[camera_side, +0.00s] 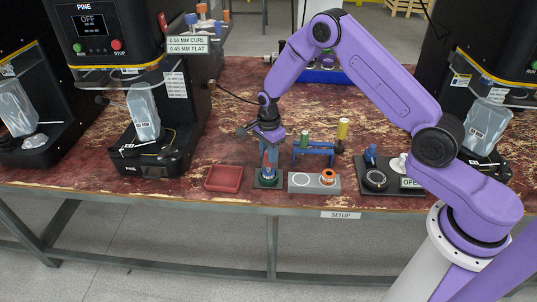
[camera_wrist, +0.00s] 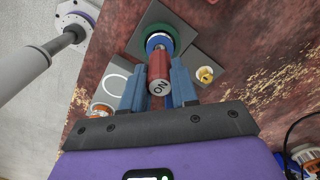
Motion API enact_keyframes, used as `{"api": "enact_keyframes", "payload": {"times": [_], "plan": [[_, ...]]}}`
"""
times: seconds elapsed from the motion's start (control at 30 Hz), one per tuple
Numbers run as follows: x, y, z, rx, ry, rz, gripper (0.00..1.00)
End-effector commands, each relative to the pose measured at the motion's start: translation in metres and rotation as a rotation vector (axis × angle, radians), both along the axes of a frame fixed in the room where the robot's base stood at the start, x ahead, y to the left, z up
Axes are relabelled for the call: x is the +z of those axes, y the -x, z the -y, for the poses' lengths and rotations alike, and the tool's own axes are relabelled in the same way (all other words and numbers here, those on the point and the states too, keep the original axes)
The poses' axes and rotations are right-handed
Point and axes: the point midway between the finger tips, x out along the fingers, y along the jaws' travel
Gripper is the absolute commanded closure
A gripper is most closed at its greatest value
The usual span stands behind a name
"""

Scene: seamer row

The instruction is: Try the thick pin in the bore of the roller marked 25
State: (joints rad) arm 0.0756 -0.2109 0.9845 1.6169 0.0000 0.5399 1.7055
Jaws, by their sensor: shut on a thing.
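My gripper (camera_side: 269,160) is pointed down over a dark square block and is shut on a red pin. I cannot tell how deep the pin sits in the bore. No 25 mark is readable. An orange roller (camera_side: 328,176) rests on a grey plate (camera_side: 298,188) to the right, which also has a white circle.
An empty red tray (camera_side: 224,178) lies left. A dark fixture (camera_side: 400,187) with an "OPEN" label stands right. Seamer machines (camera_side: 150,125) flank the worn red bench.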

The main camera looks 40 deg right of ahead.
Motion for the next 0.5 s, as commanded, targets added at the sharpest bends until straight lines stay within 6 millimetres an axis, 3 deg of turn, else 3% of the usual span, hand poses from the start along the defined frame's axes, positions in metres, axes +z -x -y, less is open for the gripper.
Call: {"api": "enact_keyframes", "payload": {"times": [0.5], "plan": [[0.018, 0.000, 0.000, 0.000, 0.000, 0.000, 0.98]]}}
